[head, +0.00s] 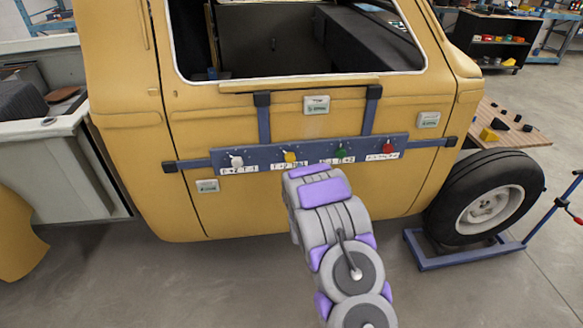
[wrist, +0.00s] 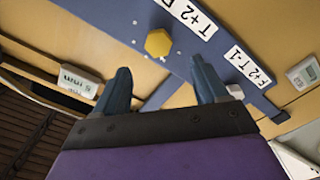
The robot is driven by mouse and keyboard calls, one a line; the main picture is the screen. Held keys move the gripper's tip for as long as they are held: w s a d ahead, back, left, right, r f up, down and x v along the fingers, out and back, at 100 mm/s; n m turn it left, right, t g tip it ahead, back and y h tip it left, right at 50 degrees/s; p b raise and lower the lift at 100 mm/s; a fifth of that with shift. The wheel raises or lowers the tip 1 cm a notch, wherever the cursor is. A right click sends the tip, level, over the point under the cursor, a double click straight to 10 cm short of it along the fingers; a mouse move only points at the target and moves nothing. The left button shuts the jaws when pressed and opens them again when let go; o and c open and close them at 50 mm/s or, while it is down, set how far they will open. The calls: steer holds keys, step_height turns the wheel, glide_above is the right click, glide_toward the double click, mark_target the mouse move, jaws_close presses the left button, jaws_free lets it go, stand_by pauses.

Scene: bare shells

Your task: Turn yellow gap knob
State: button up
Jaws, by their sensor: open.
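The yellow knob (head: 289,157) sits on a blue panel (head: 262,157) fixed across the yellow vehicle door. In the wrist view the yellow knob (wrist: 158,42) is a hexagonal cap beside a "T+2" label. My gripper (wrist: 160,72) is open and empty, its two dark blue fingers apart. The knob lies beyond the fingertips, roughly between their lines, and appears not touched. In the head view my arm reaches up to just below the knob, and its fingers are hidden.
A white knob (head: 237,161) is left of the yellow one; a green knob (head: 341,154) and a red knob (head: 388,146) are to its right. Blue brackets (head: 264,122) hold the panel to the door. A wheel (head: 487,205) stands on a blue frame at right.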

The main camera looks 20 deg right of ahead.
steer(key=p+v, duration=0.1)
steer(key=v, duration=0.7)
steer(key=shift+s, duration=0.15)
steer(key=shift+a+r, duration=0.1)
steer(key=shift+r, duration=0.05)
steer(key=s+a+r+m+g+y, duration=0.2)
steer(key=s+a+r+g, duration=0.35)
steer(key=s, duration=0.25)
steer(key=s+a+r+m+g+y, duration=0.2)
steer(key=s+a+r+g, duration=0.25)
steer(key=s+g, duration=0.2)
steer(key=s+a+r+g, duration=0.2)
steer(key=s, duration=0.8)
steer(key=s+a+r+m+g, duration=0.1)
steer(key=s+a+r+g, duration=0.1)
steer(key=s, duration=0.9)
steer(key=s+a+r+g+y, duration=0.1)
steer(key=s+a+r+g, duration=0.2)
steer(key=s, duration=0.7)
steer(key=shift+s+a+r+m, duration=0.35)
steer(key=shift+a+r+m, duration=0.05)
steer(key=shift+r, duration=0.05)
